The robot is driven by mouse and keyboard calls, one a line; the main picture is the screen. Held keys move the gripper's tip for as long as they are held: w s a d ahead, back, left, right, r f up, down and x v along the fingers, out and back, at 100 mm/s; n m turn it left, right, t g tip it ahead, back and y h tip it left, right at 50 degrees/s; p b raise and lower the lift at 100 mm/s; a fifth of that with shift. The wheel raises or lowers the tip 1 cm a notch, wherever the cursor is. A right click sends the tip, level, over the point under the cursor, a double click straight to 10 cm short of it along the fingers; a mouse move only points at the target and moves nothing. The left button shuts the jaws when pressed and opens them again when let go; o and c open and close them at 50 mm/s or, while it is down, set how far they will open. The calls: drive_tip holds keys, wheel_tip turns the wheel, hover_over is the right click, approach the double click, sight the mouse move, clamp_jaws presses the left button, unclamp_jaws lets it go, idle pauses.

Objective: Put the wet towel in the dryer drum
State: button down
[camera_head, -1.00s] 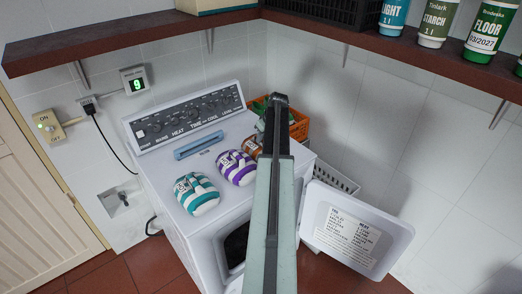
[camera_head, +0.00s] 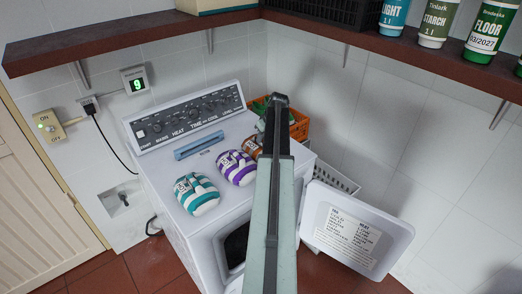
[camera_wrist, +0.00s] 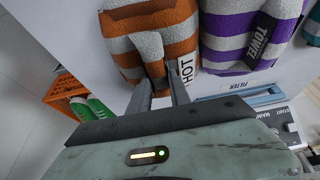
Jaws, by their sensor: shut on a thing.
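Three striped bundles lie on the white dryer's (camera_head: 190,232) top: a teal one (camera_head: 197,193), a purple one (camera_head: 237,168) and an orange one (camera_head: 253,148), mostly hidden by my arm. In the wrist view, the purple bundle (camera_wrist: 243,38) has a tag reading "TOWEL", and the orange one (camera_wrist: 150,22) a tag reading "HOT". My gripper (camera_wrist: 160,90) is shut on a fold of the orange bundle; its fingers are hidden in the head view. The dryer's dark drum opening (camera_head: 236,246) is partly behind my arm. I cannot tell which bundle is wet.
The dryer door (camera_head: 356,232) hangs open to the right. A blue filter handle (camera_head: 199,145) lies behind the bundles, before the control panel (camera_head: 190,120). An orange crate (camera_head: 299,126) and a white basket (camera_head: 335,178) stand beside the dryer. A shelf (camera_head: 400,58) runs above.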

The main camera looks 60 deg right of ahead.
drive_tip(key=shift+r, duration=0.15)
wheel_tip(320, 180, up, 10)
drive_tip(key=p, duration=1)
